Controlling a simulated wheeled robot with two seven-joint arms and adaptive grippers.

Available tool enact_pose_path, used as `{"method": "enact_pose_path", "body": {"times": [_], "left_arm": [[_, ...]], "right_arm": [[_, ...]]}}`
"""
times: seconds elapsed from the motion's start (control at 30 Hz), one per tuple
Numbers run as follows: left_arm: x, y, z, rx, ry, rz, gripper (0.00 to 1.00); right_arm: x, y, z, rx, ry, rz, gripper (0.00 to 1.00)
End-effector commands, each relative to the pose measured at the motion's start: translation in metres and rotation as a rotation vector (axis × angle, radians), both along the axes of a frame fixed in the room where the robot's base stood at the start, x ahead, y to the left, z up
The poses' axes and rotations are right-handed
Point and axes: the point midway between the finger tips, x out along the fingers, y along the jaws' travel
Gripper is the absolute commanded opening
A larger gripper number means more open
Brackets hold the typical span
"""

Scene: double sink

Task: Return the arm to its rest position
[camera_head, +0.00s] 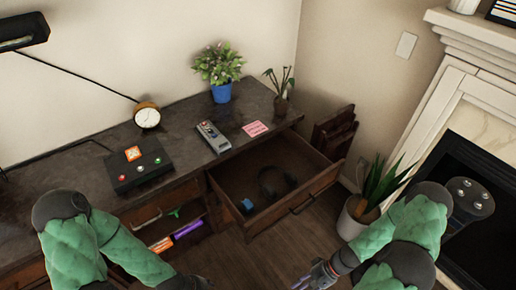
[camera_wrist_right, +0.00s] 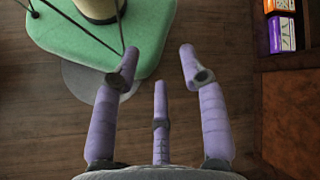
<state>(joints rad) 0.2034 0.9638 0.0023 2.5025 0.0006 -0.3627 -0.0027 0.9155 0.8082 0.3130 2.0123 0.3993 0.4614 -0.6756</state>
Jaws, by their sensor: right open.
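My right arm (camera_head: 415,225) comes in from the lower right of the head view, with green padded links. My right gripper (camera_head: 308,278) is at the bottom edge there, beyond the front of the open drawer, partly cut off. In the right wrist view its purple fingers (camera_wrist_right: 158,62) are spread apart with nothing between them, over the wooden floor and a green base that looks like mine. My left arm (camera_head: 70,240) comes in at the lower left in front of the desk. Its gripper is out of the frame.
The drawer (camera_head: 310,195) stands open, holding headphones (camera_head: 272,186) and a small blue object (camera_head: 247,204). On the desk (camera_head: 175,130) are a button box (camera_head: 135,165), clock (camera_head: 147,115), remote (camera_head: 213,136) and plants. A potted plant (camera_head: 357,215) stands on the floor by the fireplace.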

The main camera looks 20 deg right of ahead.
Motion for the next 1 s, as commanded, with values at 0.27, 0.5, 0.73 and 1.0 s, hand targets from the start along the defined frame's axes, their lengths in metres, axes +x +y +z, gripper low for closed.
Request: {"method": "enact_pose_path", "body": {"times": [0.27, 0.5, 0.73, 1.0], "left_arm": [[-0.001, 0.000, 0.000, 0.000, 0.001, -0.001, 0.40], [0.000, 0.000, 0.000, 0.000, 0.001, -0.001, 0.40], [0.000, 0.000, 0.000, 0.000, 0.001, -0.001, 0.40], [0.000, 0.000, 0.000, 0.000, 0.001, -0.001, 0.40]], "right_arm": [[0.021, 0.049, 0.001, -0.249, -0.065, 0.219, 0.43], [0.048, 0.095, 0.017, -0.385, -0.242, 0.309, 0.43], [0.060, 0.124, 0.031, -0.412, -0.354, 0.322, 0.43], [0.061, 0.128, 0.033, -0.413, -0.368, 0.320, 0.43]]}}
